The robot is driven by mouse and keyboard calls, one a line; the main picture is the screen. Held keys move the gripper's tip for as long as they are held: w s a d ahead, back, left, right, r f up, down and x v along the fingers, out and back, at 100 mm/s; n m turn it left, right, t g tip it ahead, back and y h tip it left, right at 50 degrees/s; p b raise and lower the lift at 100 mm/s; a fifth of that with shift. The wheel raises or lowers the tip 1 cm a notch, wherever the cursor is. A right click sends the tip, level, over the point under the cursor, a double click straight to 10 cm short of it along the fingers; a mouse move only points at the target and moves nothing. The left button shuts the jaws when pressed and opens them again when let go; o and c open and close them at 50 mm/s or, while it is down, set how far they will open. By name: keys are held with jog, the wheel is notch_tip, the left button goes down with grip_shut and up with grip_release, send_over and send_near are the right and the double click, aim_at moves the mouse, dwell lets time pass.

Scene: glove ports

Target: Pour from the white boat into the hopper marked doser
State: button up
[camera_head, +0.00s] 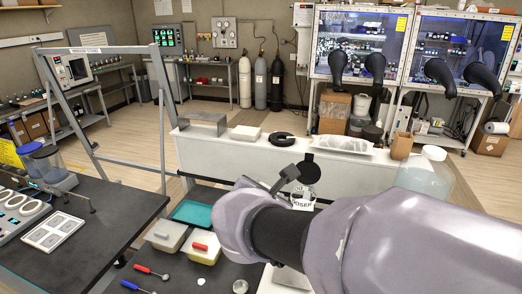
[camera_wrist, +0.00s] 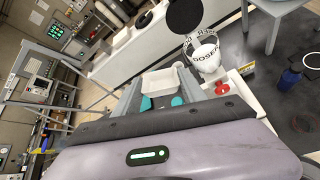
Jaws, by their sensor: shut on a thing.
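The white boat (camera_wrist: 158,82) is a small shallow tray at the fingertips of my gripper (camera_wrist: 162,100) in the wrist view. My gripper is shut on it, with teal pads on both sides of its near end. The hopper (camera_wrist: 208,62) is a pale round cup with a white label reading DOSER, just beyond and right of the boat. A black round disc (camera_wrist: 184,14) stands behind it. In the head view the hopper (camera_head: 303,199) shows partly behind my arm, with its black disc (camera_head: 310,172) behind. The boat is hidden there, and its contents are not clear.
A red part (camera_wrist: 222,88) lies beside the hopper's base. In the head view a white bench (camera_head: 222,152) runs behind the hopper. A large clear bottle (camera_head: 424,176) stands right.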

jog(key=s+a+n+t+h+b, duration=0.3)
jog(key=a+b, duration=0.1)
jog(key=a, duration=0.2)
jog(key=shift+f+b, duration=0.3)
jog(key=shift+f, duration=0.05)
jog(key=shift+a, duration=0.1)
dwell(0.7)
